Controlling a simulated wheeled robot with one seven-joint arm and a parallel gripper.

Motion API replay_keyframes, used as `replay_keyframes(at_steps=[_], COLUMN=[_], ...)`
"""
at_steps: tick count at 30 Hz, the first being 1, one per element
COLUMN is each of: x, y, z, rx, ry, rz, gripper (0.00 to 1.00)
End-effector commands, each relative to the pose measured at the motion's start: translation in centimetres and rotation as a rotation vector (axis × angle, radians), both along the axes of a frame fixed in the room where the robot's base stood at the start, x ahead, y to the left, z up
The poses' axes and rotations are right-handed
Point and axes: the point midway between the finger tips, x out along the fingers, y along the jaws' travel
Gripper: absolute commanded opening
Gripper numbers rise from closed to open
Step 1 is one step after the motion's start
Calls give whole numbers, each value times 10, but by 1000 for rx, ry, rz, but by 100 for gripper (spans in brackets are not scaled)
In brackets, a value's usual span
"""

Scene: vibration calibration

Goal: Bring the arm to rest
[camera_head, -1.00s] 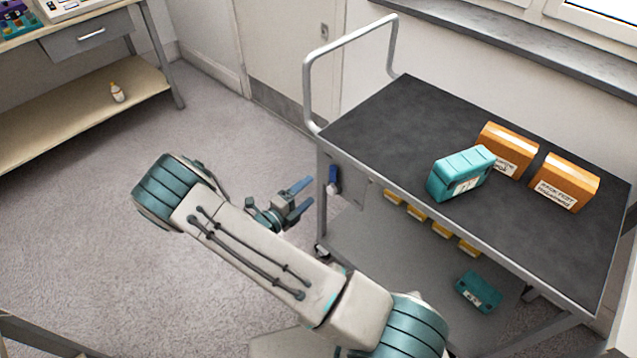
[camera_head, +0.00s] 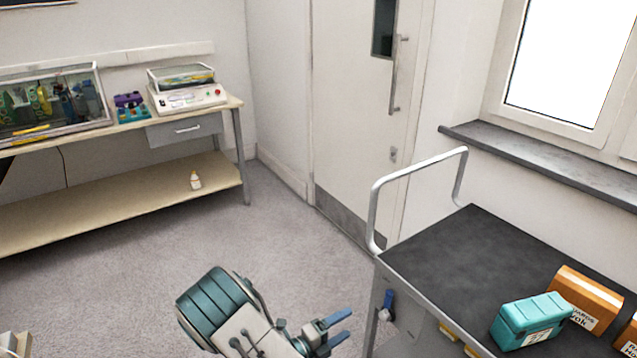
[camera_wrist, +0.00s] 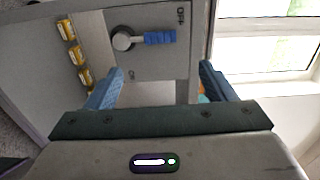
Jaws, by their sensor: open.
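My gripper (camera_head: 338,328) is low in the middle of the head view, left of the cart's end panel, with my arm folded behind it. Its two blue fingers are apart with nothing between them. In the wrist view my gripper (camera_wrist: 160,85) faces the cart's end panel (camera_wrist: 165,65). The fingers are apart from the switch. The switch (camera_head: 387,304) also shows in the head view.
The cart's dark top (camera_head: 460,250) holds a teal case (camera_head: 530,320) and orange boxes (camera_head: 588,300). A workbench (camera_head: 130,125) stands at the left, a door (camera_head: 355,120) at the back. The floor between is clear.

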Motion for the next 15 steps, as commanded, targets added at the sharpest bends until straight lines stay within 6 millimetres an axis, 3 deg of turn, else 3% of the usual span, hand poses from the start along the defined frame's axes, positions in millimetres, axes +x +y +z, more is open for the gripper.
replay_keyframes(at_steps=[8, 15], x=[-14, -45], y=[-30, -59], z=[56, 114], rx=[267, 567], ry=[-227, -565], rz=[-244, -578], gripper=[77, 77])
